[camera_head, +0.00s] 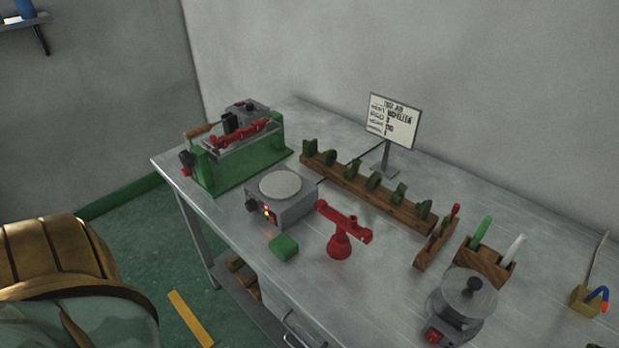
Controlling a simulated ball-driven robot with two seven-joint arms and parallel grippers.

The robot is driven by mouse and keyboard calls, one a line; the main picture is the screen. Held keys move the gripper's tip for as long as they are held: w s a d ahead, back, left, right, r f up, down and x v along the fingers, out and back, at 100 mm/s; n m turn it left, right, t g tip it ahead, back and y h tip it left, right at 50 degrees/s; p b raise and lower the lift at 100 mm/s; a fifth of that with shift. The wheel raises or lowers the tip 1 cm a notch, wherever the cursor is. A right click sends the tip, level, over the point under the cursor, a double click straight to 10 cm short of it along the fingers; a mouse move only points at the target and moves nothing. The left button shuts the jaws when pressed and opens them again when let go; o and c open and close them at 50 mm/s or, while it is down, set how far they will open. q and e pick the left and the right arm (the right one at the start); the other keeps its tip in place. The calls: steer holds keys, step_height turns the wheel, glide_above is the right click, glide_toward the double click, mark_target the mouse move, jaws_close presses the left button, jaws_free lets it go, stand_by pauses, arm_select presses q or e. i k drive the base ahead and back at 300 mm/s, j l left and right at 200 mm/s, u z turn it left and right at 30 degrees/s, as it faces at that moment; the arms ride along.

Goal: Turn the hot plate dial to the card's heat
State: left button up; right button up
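The hot plate (284,203) is a grey box with a round pale plate on top. It stands near the front edge of the metal table, left of the middle. Its dark dial (252,206) is on the front face, beside small lit lamps and a red switch. The dial's setting is too small to read. The card (393,121) is a white sign on a stand at the back of the table. It carries several lines of dark print, and I cannot read its heat entry surely. Neither of my grippers shows in this view.
A green machine (240,155) with red parts stands at the table's left end. A green block (284,247) and a red stand (342,232) are close to the hot plate. A wooden rack (365,186) of green pieces lies behind. A lidded pot (462,309) stands front right.

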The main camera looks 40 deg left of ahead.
mark_target(250, 205)
steer(key=k+j+z, duration=0.1)
steer(key=j+z, duration=0.35)
steer(key=k+j+z, duration=0.15)
steer(key=z, duration=0.3)
steer(key=k+j+z, duration=0.25)
steer(key=z, duration=0.25)
steer(key=k+j+z, duration=0.25)
steer(key=z, duration=0.2)
